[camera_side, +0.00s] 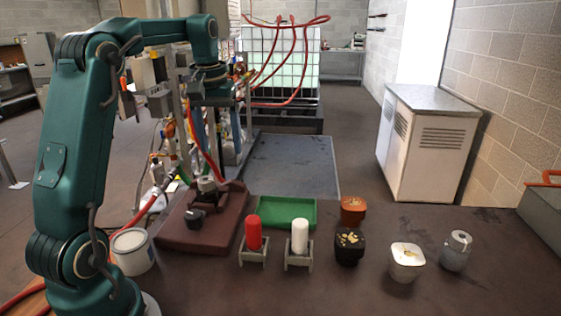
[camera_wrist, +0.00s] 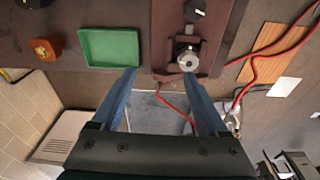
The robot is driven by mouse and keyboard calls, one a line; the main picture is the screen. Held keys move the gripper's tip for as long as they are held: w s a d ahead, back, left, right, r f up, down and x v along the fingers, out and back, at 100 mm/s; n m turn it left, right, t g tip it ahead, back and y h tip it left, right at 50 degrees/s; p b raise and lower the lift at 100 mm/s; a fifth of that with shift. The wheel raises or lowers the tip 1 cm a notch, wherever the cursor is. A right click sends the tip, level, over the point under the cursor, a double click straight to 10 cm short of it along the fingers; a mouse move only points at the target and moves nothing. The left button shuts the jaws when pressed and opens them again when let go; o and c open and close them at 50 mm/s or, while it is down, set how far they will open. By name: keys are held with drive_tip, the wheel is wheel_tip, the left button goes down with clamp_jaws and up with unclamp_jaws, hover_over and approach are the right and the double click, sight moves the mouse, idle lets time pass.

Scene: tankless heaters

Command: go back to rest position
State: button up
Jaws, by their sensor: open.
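My gripper (camera_side: 206,148) hangs pointing down from my green arm, above the dark red board (camera_side: 225,232) on the table. In the wrist view my gripper (camera_wrist: 158,73) shows two blue fingers spread wide apart with nothing between them. A metal fitting (camera_wrist: 187,56) on the board lies just beyond the right fingertip. A black knob (camera_wrist: 195,10) stands on the same board, and it also shows in the side view (camera_side: 195,218). The fingers are partly lost against the clutter behind them in the side view.
A green tray (camera_side: 276,213), a red cylinder (camera_side: 254,233) and a white cylinder (camera_side: 299,236) in holders, an orange pot (camera_side: 353,209), a black pot (camera_side: 349,246), a white pot (camera_side: 406,261) and a grey part (camera_side: 456,250) stand rightward. A white tub (camera_side: 133,251) stands left. Red hoses run nearby.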

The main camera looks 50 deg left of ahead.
drive_tip(key=s+d+r+m+t, duration=0.1)
drive_tip(key=s+d+r+m, duration=0.15)
drive_tip(key=d, duration=0.45)
drive_tip(key=s+d+r+m+t, duration=0.1)
drive_tip(key=s+d+m+t, duration=0.15)
drive_tip(key=d, duration=0.55)
drive_tip(key=s+d+f+m, duration=0.3)
drive_tip(key=s+f, duration=0.3)
drive_tip(key=s, duration=0.2)
drive_tip(key=shift+d+f+m+t+h, duration=0.3)
drive_tip(key=shift+d+f+t+h, duration=0.15)
drive_tip(key=shift+d, duration=0.4)
